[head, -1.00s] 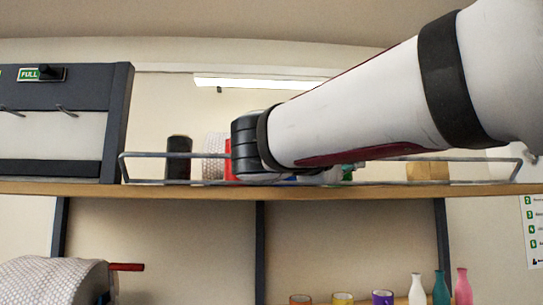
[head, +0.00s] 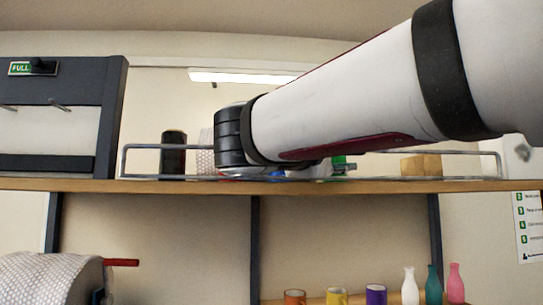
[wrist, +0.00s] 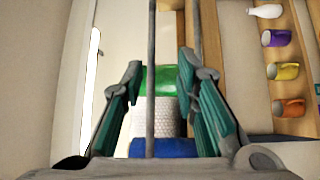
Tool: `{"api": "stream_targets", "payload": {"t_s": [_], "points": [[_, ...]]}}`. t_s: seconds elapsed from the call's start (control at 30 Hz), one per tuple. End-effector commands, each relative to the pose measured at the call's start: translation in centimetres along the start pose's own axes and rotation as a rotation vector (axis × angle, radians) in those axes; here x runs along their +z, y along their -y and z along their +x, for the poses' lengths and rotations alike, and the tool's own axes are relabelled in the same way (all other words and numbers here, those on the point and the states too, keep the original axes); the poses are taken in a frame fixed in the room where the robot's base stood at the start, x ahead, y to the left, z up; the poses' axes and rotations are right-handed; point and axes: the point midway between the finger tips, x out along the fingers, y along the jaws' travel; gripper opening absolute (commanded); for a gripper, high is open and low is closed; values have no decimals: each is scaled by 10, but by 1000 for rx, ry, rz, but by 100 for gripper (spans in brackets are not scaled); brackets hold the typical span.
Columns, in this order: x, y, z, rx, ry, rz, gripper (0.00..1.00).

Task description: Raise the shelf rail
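The shelf rail (head: 440,152) is a grey wire frame along the front edge of the upper wooden shelf. It stands up from the shelf, close to upright, with its top bar above the board. In the wrist view my gripper (wrist: 158,85) is open, with green pads on both fingers. One rail bar (wrist: 151,60) runs lengthwise between the fingers, and a second bar (wrist: 197,35) passes by the right finger. I cannot tell whether either finger touches a bar.
Behind the rail stand a black canister (head: 173,152), a bubble-wrap roll (wrist: 155,118), a green item (wrist: 158,80) and a cardboard block (head: 421,165). Cups (head: 337,297) and bottles (head: 433,285) stand on the lower shelf.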

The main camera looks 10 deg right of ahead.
Motion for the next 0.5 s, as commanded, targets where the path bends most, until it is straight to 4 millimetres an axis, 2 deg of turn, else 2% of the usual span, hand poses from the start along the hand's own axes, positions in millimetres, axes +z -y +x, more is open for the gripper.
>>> {"api": "stream_targets", "payload": {"t_s": [0.3,0.5], "points": [[0,0,-64,1,-3,0,28],[0,0,-93,0,-2,0,28]]}}
